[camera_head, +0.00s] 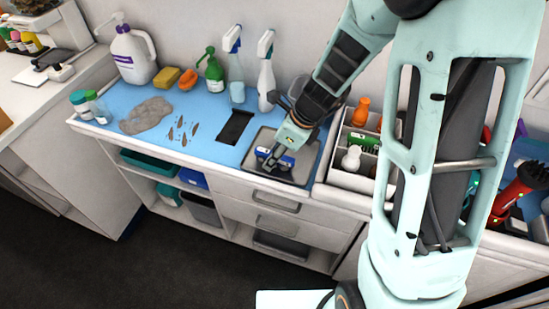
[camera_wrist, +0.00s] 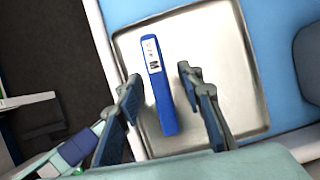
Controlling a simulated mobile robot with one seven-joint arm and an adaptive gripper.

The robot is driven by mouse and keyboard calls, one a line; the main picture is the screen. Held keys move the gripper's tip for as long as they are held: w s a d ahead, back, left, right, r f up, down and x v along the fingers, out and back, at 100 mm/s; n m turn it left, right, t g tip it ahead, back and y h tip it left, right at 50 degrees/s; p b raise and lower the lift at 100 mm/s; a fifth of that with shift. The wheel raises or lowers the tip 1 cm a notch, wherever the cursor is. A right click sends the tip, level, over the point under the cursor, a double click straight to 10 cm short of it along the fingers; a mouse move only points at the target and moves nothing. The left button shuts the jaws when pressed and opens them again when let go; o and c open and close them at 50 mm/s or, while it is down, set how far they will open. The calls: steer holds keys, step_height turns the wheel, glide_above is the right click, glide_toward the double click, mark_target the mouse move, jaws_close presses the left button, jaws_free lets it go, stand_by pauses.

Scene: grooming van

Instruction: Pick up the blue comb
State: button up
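The blue comb (camera_wrist: 160,88) lies on a metal tray (camera_wrist: 228,45); in the wrist view it is a long blue bar with a white label near its upper end. It also shows in the head view (camera_head: 287,160), partly covered by my gripper. My gripper (camera_wrist: 158,75) is open over the tray, one finger on each side of the comb, with a gap visible on both sides. In the head view my gripper (camera_head: 276,157) reaches down at the tray (camera_head: 298,177). I cannot tell the exact height of the fingertips above the tray.
The tray sits near the front edge of a blue-topped counter (camera_head: 205,150). A divided bin (camera_head: 335,177) with bottles stands close on the right. Spray bottles (camera_head: 266,85) and a large white jug (camera_head: 132,55) stand along the back.

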steer(key=shift+f, duration=0.25)
stand_by(0.4)
jaws_close()
